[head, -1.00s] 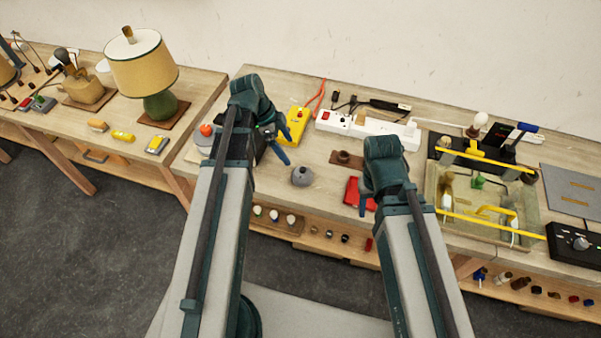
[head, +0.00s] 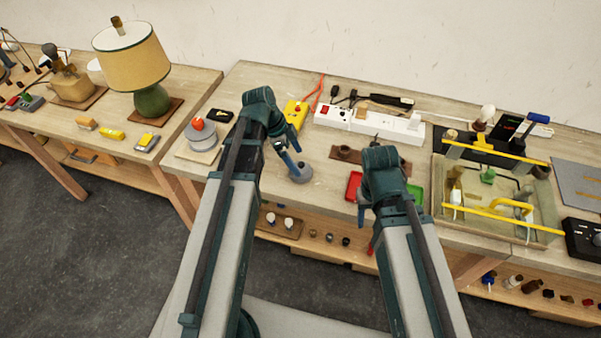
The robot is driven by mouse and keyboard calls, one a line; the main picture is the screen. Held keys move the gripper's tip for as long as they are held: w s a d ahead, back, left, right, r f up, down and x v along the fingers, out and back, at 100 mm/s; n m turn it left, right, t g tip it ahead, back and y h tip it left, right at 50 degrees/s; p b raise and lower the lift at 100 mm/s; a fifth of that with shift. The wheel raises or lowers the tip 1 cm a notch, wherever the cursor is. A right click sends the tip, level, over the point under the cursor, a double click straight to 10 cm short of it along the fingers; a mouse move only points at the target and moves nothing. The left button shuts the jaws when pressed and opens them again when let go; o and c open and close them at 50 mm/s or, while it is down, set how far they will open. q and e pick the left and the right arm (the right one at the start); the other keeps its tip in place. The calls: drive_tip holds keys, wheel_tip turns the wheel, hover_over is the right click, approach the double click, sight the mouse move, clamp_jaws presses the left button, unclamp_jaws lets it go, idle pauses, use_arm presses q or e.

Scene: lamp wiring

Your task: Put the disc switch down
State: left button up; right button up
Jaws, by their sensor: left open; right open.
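I cannot single out the disc switch with certainty. A small rounded grey piece (head: 301,173) sits on the near part of the bench, and a finger of my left gripper (head: 291,148) overlaps it in the picture. That gripper's fingers are spread apart, and I see nothing held between them. My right gripper (head: 364,211) is open near the bench's front edge, by the red tray (head: 354,186); its own forearm hides much of it. I cannot see anything in it.
A green tray (head: 416,194) lies right of the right wrist. A white power strip (head: 372,123) and a yellow box (head: 296,113) stand behind. A fixture with yellow bars (head: 512,214) stands at right. A grey pot with an orange top (head: 197,134) is at left.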

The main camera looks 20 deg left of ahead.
sight(301, 166)
use_arm(q)
drive_tip(key=b+x, duration=0.3)
drive_tip(key=x, duration=0.1)
drive_tip(key=shift+w+f+b, duration=0.1)
drive_tip(key=shift+f+b, duration=0.25)
drive_tip(key=shift+r, duration=0.1)
drive_tip(key=c, duration=1.3)
drive_tip(key=shift+o, duration=0.2)
drive_tip(key=shift+r, duration=0.15)
